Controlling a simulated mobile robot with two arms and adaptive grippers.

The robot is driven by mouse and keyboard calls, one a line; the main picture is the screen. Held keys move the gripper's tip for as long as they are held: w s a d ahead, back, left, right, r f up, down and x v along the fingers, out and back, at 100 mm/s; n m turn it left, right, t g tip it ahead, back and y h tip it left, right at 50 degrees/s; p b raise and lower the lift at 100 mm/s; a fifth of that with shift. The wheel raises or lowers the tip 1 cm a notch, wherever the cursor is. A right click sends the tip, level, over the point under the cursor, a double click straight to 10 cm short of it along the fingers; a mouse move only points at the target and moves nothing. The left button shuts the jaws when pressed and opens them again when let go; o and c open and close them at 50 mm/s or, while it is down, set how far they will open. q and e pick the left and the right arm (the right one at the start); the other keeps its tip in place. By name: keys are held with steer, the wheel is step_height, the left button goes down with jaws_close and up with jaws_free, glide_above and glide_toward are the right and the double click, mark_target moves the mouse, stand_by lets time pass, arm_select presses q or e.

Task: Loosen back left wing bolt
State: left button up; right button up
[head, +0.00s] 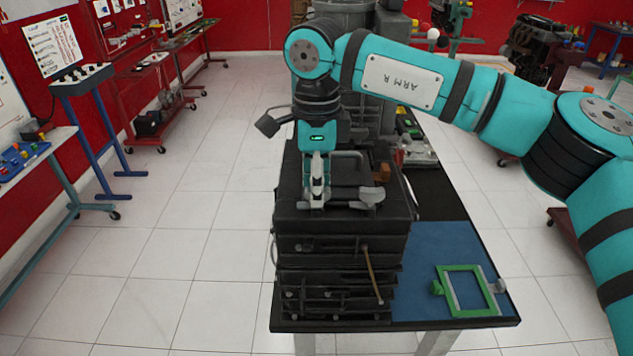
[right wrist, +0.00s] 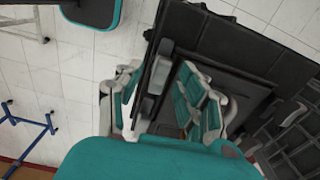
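A black engine block (head: 345,250) stands on the table. My right gripper (head: 317,200) points down at the left part of its top. In the right wrist view, its two fingers (right wrist: 160,100) are apart, one on each side of a grey part (right wrist: 155,80) at the block's edge. This grey part looks like a wing bolt, but I cannot tell whether the fingers touch it. Another grey wing bolt (head: 372,196) sits at the right of the block's top, beside my gripper. The back of the top is partly hidden by my right arm. My left gripper is not in view.
A blue mat (head: 430,250) with a green frame (head: 466,291) on it lies on the table right of the block. Small parts (head: 414,150) lie further back. The tiled floor left of the table is clear.

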step_height(320, 180, up, 12)
stand_by(0.4)
